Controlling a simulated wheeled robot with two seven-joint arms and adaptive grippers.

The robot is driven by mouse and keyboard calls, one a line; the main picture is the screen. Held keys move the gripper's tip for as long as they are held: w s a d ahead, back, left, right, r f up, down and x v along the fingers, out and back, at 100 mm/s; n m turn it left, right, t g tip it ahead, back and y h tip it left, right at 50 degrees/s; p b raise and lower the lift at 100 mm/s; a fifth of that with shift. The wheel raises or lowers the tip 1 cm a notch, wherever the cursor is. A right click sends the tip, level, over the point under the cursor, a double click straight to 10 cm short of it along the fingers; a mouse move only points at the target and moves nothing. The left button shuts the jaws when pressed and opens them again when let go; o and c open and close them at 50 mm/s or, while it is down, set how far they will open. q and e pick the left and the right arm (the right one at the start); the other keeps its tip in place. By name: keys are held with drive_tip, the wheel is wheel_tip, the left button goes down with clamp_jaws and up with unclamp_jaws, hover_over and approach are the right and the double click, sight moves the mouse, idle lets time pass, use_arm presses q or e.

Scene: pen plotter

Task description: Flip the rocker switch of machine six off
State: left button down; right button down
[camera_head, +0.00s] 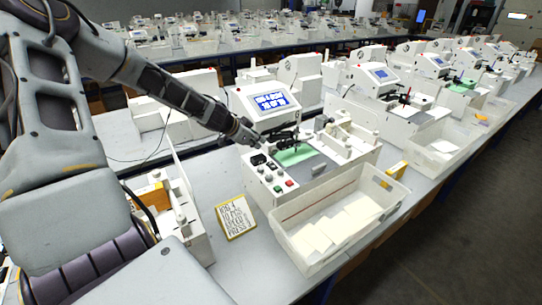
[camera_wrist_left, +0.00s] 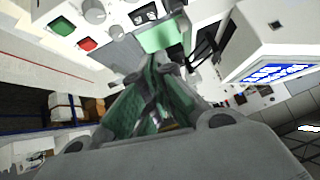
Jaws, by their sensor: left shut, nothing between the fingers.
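The nearest pen plotter (camera_head: 312,192) is a white machine with a control panel at its front left. The panel has dark rocker switches (camera_head: 258,160), a green button (camera_head: 277,188) and a red button (camera_head: 290,183). I cannot read a machine number on it. My left gripper (camera_head: 296,139) is shut and empty, above the machine near its green pad (camera_head: 296,155). In the left wrist view, the fingertips (camera_wrist_left: 158,70) are together in front of the green pad. The rocker switches (camera_wrist_left: 145,13) show at the top there, apart from the fingers. My right gripper is not in view.
A lit blue screen (camera_head: 270,102) stands behind the panel, close to my left arm. A clear bin (camera_head: 290,240) with white sheets stands before the machine. A yellow-edged sign (camera_head: 236,216) lies on the table to its left. More machines line the tables behind.

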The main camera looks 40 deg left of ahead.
use_arm(q)
drive_tip(key=shift+s, duration=0.1)
drive_tip(key=shift+w+f, duration=0.15)
drive_tip(key=shift+w, duration=0.05)
drive_tip(key=b, duration=0.1)
hover_over(271, 163)
drive_tip(key=shift+s+d+f, duration=0.1)
drive_tip(key=shift+d+f, duration=0.05)
drive_tip(key=shift+f, duration=1)
drive_tip(key=shift+s+d+f, duration=0.1)
drive_tip(key=shift+d+f, duration=0.05)
drive_tip(key=shift+f, duration=0.95)
drive_tip(key=shift+d+f, duration=0.15)
drive_tip(key=shift+f, duration=1)
drive_tip(key=shift+w+a+f, duration=0.1)
drive_tip(key=shift+a+f, duration=0.05)
drive_tip(key=shift+f, duration=0.8)
drive_tip(key=shift+a+f, duration=0.15)
drive_tip(key=shift+f, duration=0.8)
drive_tip(key=shift+a+f, duration=0.1)
